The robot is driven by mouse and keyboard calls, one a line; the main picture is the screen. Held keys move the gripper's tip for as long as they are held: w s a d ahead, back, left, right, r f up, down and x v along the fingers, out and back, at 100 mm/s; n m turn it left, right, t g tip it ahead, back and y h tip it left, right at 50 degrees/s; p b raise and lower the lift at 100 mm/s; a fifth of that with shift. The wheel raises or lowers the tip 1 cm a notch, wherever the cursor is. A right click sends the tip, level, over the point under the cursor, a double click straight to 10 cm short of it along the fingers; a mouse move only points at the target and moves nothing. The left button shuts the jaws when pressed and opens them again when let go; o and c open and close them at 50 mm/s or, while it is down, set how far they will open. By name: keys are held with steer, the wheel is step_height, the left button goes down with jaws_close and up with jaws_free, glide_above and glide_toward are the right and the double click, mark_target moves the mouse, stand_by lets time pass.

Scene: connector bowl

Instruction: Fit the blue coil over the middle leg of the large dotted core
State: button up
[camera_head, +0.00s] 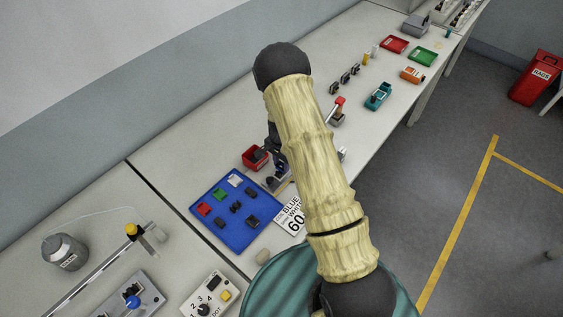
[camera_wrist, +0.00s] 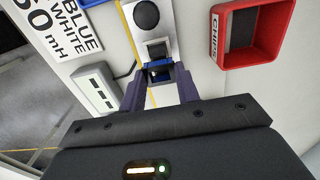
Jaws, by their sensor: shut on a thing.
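My gripper (camera_wrist: 159,82) is shut on the blue coil (camera_wrist: 158,72), a small blue frame between the two fingertips in the wrist view. Just beyond it is a pale fixture (camera_wrist: 166,22) with a round black knob and a dark squarish part (camera_wrist: 157,49). I cannot tell whether the coil touches that part or whether it is the large dotted core. In the head view my gripper (camera_head: 276,176) is low beside the blue tray (camera_head: 231,241), mostly hidden by my arm. Several dark cores (camera_head: 236,207) lie on the tray; no dots can be made out.
Red (camera_head: 204,209), green (camera_head: 219,194) and white (camera_head: 235,180) coils lie on the tray. A red chips bin (camera_wrist: 258,32) stands right of the fixture in the wrist view. A card (camera_wrist: 58,25) reads blue, white, 60 mH. A grey box (camera_wrist: 97,90) with slots is close by.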

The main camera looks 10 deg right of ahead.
steer(key=shift+f+b, duration=0.65)
steer(key=shift+f, duration=0.4)
steer(key=o, duration=1)
steer(key=shift+o, duration=0.2)
steer(key=shift+r, duration=0.15)
step_height(320, 180, up, 17)
steer(key=b, duration=0.3)
steer(key=shift+b, duration=0.4)
